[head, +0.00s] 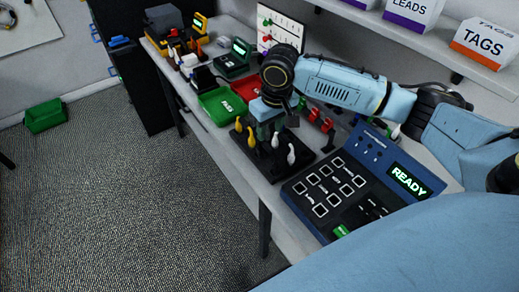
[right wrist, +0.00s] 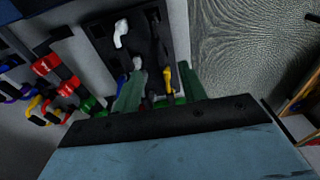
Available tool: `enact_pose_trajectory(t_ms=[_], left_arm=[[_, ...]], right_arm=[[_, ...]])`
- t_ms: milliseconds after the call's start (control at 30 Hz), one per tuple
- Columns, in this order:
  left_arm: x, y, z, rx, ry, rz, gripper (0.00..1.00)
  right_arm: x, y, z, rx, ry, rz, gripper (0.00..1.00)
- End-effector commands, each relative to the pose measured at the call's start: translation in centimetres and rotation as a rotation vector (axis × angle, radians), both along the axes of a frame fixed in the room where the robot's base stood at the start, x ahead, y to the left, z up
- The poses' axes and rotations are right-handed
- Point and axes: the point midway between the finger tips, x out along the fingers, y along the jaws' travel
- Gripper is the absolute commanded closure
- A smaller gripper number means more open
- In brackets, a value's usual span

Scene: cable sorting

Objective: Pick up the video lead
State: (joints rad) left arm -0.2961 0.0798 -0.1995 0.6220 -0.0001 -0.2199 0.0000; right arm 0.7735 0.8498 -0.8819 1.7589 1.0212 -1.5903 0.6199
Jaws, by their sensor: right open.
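My right gripper (head: 268,132) points down over a black stand (head: 312,158) holding several upright yellow and white lead ends. It also shows in the right wrist view, with its two grey-green fingers (right wrist: 160,78) apart. A yellow lead end (right wrist: 167,80) stands by the right finger, within the gap as seen there. A white end (right wrist: 137,62) is near the left fingertip, and another white end (right wrist: 121,34) lies farther off. In the head view a yellow end (head: 251,138) is just left of the gripper. I cannot tell which is the video lead. My left gripper is not in view.
A blue console (head: 375,145) reading READY stands right of the stand. Green (head: 222,104) and red (head: 247,88) trays lie beyond it. Red lead ends (head: 327,125) are behind. Labelled boxes (head: 482,42) sit on the shelf. A green bin (head: 45,116) is on the floor.

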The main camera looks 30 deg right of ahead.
Motion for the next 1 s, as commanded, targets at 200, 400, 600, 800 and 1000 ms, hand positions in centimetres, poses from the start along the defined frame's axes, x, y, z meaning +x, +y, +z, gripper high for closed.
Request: enact_pose_trajectory(t_ms=[200,400,600,800,1000], left_arm=[[-1.3,0.1,-0.5,0.001,0.02,0.0,0.64],[-1.1,0.1,-0.6,0.002,0.018,0.0,0.64],[-0.3,0.0,-0.6,0.0,0.004,-0.001,0.64],[-0.2,0.0,-0.7,0.0,0.002,-0.001,0.64],[-0.2,0.0,-0.7,0.0,0.002,-0.001,0.64]], right_arm=[[0.5,0.2,-4.4,0.0,0.002,0.001,0.58],[0.8,0.2,-6.0,0.0,0.0,0.001,0.58],[1.0,0.0,-8.3,-0.001,0.002,0.0,0.58],[1.3,0.0,-10.9,-0.001,0.0,0.002,0.58],[1.4,0.0,-11.2,-0.001,-0.001,0.002,0.58]])
